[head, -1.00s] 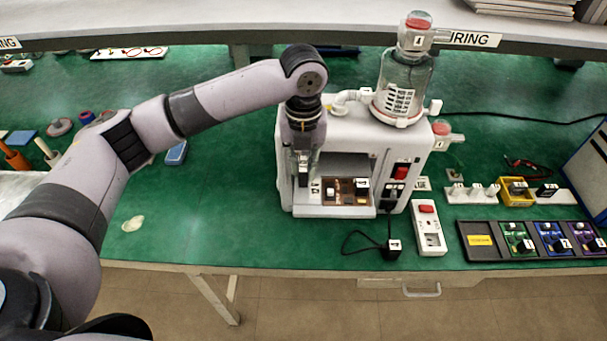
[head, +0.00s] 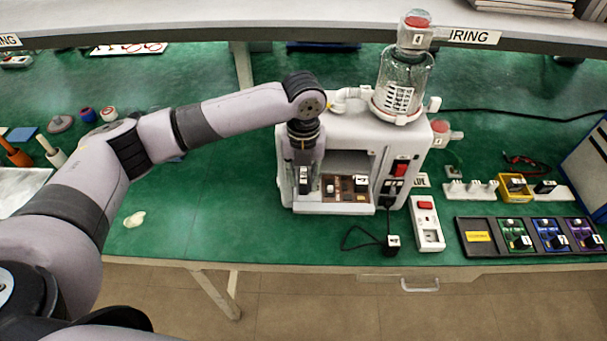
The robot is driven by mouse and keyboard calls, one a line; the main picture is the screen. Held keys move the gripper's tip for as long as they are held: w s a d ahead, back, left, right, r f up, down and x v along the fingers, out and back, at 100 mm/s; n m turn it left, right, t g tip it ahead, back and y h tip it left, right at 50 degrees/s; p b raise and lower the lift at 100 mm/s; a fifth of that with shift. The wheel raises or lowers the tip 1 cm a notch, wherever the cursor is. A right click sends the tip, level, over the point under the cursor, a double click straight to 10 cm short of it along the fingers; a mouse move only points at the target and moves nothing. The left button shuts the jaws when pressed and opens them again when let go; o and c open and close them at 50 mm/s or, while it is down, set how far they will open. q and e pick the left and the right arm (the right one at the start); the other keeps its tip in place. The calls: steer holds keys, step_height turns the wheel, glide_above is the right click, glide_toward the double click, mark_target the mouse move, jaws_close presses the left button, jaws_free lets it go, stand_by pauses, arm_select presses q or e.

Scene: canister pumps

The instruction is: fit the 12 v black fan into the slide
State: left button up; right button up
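The white canister pump unit (head: 350,135) stands on the green bench with a glass canister (head: 402,85) on top. Its front bay is open. A brown board (head: 345,187) with small white and dark parts, one labelled 4, sits low in the bay. My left gripper (head: 304,186) points down at the left front of the bay, close to the board's left end. Its fingers are small and dark here, and I cannot tell whether they hold anything. I cannot pick out the 12 V black fan or the slide with certainty. My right gripper is out of view.
A white switch box (head: 426,223) with a red button stands right of the unit. A dark tray (head: 480,252) of coloured modules lies farther right.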

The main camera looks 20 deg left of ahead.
mark_target(304, 176)
arm_select(q)
steer(key=shift+o, duration=0.5)
steer(key=shift+r, duration=0.55)
step_height(304, 176, up, 11)
steer(key=b, duration=0.3)
